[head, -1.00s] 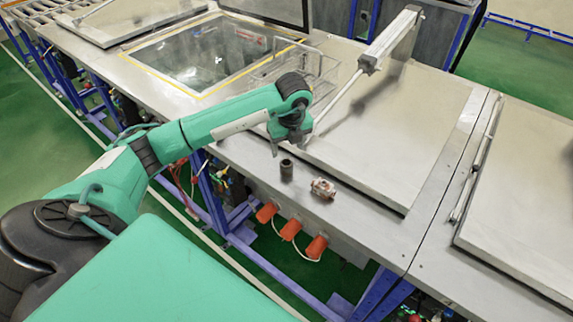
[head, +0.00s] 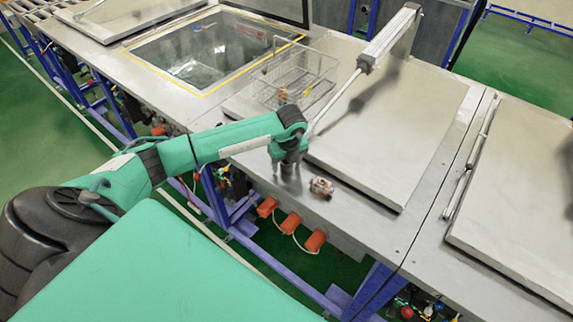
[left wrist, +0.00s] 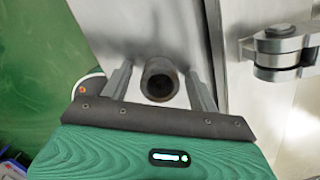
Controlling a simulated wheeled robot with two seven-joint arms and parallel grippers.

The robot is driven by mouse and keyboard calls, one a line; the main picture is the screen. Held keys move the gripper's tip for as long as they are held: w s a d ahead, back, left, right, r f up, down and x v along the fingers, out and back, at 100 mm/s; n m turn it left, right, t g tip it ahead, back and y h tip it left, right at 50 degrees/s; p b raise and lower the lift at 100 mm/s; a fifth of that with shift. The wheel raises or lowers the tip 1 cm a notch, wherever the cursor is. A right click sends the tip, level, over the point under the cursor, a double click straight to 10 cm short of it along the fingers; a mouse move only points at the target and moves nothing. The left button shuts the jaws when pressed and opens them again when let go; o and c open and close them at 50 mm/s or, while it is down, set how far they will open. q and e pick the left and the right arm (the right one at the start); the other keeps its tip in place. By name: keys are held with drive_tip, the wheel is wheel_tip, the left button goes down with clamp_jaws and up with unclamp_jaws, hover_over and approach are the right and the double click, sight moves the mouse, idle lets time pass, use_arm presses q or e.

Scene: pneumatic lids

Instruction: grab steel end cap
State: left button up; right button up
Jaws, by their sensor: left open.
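The steel end cap (head: 288,171) is a short dark hollow cylinder standing upright on the steel bench, near its front edge. In the left wrist view the end cap (left wrist: 160,79) shows its round dark opening between the two fingers. My left gripper (head: 286,167) points down over it, open, with one finger on each side. In the left wrist view the left gripper (left wrist: 158,86) has a gap visible between each finger and the cap. In the head view the gripper hides part of the cap. My right gripper is in no view.
A small reddish-silver fitting (head: 321,187) lies just right of the cap. A wire basket (head: 310,75) with brownish pieces stands behind, near the open tank (head: 200,60). A pneumatic cylinder (head: 390,38) slants up from a closed lid (head: 400,130). Orange connectors (head: 291,224) hang below the edge.

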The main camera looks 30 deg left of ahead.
use_arm(q)
drive_tip(key=c, duration=1.2)
drive_tip(key=shift+r, duration=0.1)
drive_tip(key=shift+c, duration=0.3)
